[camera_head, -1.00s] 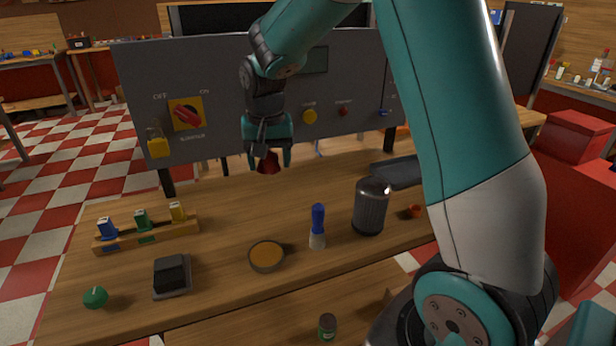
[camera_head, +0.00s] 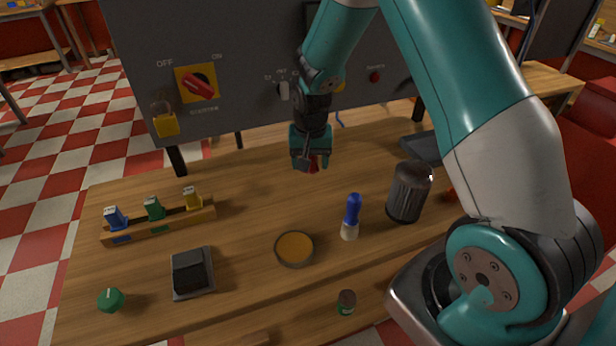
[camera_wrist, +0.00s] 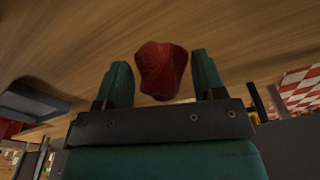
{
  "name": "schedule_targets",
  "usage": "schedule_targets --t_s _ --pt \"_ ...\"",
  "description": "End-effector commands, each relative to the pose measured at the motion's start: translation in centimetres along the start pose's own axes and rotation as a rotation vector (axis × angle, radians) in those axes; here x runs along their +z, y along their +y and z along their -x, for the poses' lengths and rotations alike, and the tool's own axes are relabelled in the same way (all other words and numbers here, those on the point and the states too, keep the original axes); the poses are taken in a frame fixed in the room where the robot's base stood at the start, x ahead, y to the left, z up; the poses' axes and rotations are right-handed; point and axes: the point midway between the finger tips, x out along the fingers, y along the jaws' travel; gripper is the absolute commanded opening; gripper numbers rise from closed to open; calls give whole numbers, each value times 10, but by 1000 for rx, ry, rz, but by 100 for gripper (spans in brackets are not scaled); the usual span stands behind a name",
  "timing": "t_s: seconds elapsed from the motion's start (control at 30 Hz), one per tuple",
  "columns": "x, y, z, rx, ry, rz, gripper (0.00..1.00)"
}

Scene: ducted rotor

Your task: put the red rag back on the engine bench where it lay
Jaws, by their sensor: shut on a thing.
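The red rag (camera_wrist: 162,70) is a crumpled bundle between the two teal fingers of my gripper (camera_wrist: 162,80) in the wrist view. In the head view my gripper (camera_head: 311,164) is above the back part of the wooden bench (camera_head: 255,190), and a bit of the red rag (camera_head: 313,168) shows at its fingertips. My gripper is shut on the rag. The rag appears held above the wood; the exact gap cannot be told. Part of the rag is hidden by the fingers in the head view.
A grey panel (camera_head: 240,75) with a red switch stands behind the bench. A dark canister (camera_head: 409,192), a blue-capped bottle (camera_head: 351,216), a round orange dish (camera_head: 294,249), a black block (camera_head: 193,271) and a rack (camera_head: 160,223) stand nearer. Bare wood lies left of my gripper.

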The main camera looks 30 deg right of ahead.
Motion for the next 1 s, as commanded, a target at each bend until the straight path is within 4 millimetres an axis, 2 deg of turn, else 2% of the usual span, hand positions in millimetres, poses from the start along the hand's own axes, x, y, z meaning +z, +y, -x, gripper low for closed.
schedule_targets --t_s 0.1,0.27,0.47,0.83,0.87,0.97,1.0 --pt "2 -1 -17 1 -2 2 41" --pt "4 -2 -31 1 -2 3 41" --pt "6 -2 -58 0 -1 5 41" --pt "6 -3 -65 -1 2 5 41" --pt "6 -3 -65 -1 2 5 65" --pt "6 -3 -64 -1 1 5 88" --pt "6 -3 -64 -1 1 5 89"
